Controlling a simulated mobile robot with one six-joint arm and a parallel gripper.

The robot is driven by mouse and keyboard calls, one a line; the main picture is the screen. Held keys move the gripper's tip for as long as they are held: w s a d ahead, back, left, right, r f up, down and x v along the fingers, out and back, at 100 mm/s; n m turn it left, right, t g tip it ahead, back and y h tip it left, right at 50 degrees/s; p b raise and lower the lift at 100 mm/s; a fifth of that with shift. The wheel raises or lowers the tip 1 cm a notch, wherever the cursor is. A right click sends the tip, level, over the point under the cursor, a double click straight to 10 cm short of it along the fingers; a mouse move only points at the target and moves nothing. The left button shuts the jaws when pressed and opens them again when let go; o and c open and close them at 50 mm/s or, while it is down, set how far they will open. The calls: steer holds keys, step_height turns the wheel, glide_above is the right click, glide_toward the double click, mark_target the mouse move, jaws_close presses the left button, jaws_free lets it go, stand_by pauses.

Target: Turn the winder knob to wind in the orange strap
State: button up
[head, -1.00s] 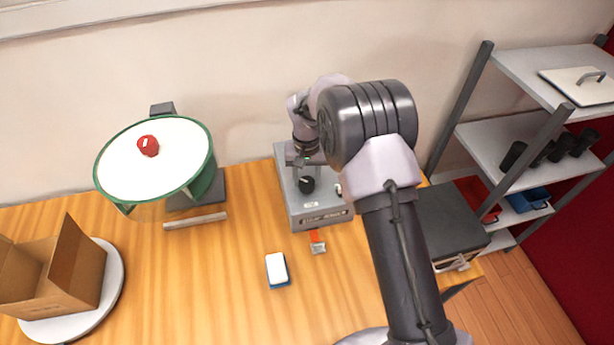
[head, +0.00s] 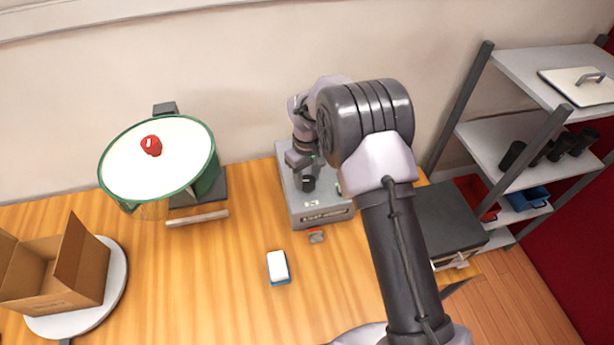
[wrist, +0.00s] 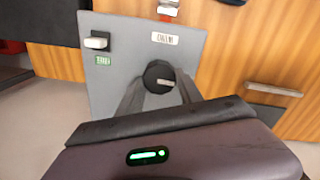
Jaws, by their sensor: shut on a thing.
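The grey winder box (head: 318,208) stands at the back of the table below my arm. Its round black knob (head: 308,185) is on the top face and also shows in the wrist view (wrist: 159,74). My gripper (head: 305,174) points down at the knob; in the wrist view its two fingers (wrist: 160,86) are shut on either side of it. Only a short bit of the orange strap (head: 316,231) shows at the box's front edge, with a metal end piece (head: 317,238) on the table.
A white-and-blue block (head: 278,267) lies in front of the box. To the left are a green-rimmed drum with a red knob (head: 152,145) and an open cardboard box (head: 60,275). A white lever switch (wrist: 97,41) is on the winder's face. Shelves (head: 500,130) stand at right.

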mark_target(307, 180)
steer(key=shift+r, duration=0.1)
stand_by(0.3)
steer(key=o, duration=1.4)
steer(key=shift+c, duration=0.2)
step_height(307, 180, up, 17)
steer(key=p, duration=0.2)
steer(key=shift+r+p, duration=0.15)
steer(key=shift+p, duration=0.15)
